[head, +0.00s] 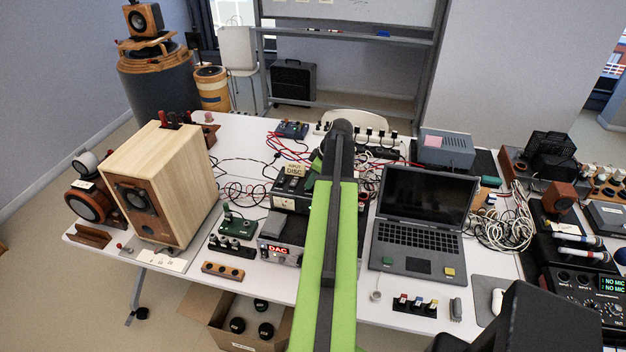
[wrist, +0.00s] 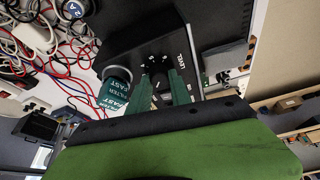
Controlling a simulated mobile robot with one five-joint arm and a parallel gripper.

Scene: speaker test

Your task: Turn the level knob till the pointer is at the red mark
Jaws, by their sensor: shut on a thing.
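The level knob (wrist: 159,78) is a small dark knob on the face of a black box (wrist: 145,35), beside a white LEVEL label (wrist: 182,57). It shows in the wrist view. My gripper (wrist: 160,84) has its two green fingers on either side of the knob and is shut on it. The pointer and the red mark cannot be made out. In the head view my green arm reaches forward over the table, and it hides my gripper and the knob.
In the head view, a wooden speaker (head: 160,190) stands left, a DAC unit (head: 280,252) beside my arm, and an open laptop (head: 420,225) right.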

